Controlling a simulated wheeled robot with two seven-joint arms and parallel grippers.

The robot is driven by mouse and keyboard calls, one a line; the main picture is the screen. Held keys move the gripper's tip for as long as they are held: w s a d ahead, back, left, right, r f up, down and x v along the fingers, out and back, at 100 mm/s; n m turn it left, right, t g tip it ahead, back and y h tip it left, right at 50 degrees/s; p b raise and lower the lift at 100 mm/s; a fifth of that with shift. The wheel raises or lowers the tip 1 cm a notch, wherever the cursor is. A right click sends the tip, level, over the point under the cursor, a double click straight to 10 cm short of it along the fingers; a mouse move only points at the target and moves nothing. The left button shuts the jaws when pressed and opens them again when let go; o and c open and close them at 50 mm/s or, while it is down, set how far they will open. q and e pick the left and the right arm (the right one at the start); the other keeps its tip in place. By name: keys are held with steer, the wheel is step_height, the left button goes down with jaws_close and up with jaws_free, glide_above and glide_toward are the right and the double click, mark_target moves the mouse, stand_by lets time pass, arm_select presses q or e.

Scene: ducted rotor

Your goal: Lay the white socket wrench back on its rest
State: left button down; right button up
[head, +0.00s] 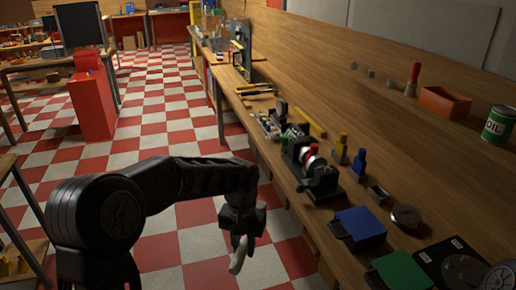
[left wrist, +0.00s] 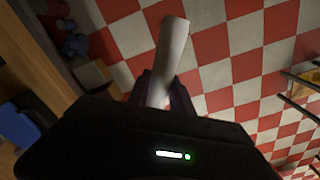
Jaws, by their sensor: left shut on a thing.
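The white socket wrench (head: 238,258) hangs from my left gripper (head: 241,232) in the head view, over the checkered floor in front of the bench edge. In the left wrist view the wrench (left wrist: 173,50) sticks out as a pale, smooth shaft between the dark fingers (left wrist: 160,92). My left gripper is shut on it. The wrench's held end is hidden by the fingers. I cannot tell which item on the bench is the wrench's rest. My right gripper is not in view.
The wooden bench (head: 300,100) runs along the right. On it stand a black fixture with a red and silver part (head: 311,160), a blue box (head: 361,225), a green box (head: 402,272), an orange bin (head: 444,103) and an oil can (head: 497,124). Open floor lies left of the bench.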

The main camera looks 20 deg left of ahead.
arm_select(q)
steer(key=s+f, duration=0.4)
steer(key=f, duration=1)
steer(key=shift+a, duration=0.15)
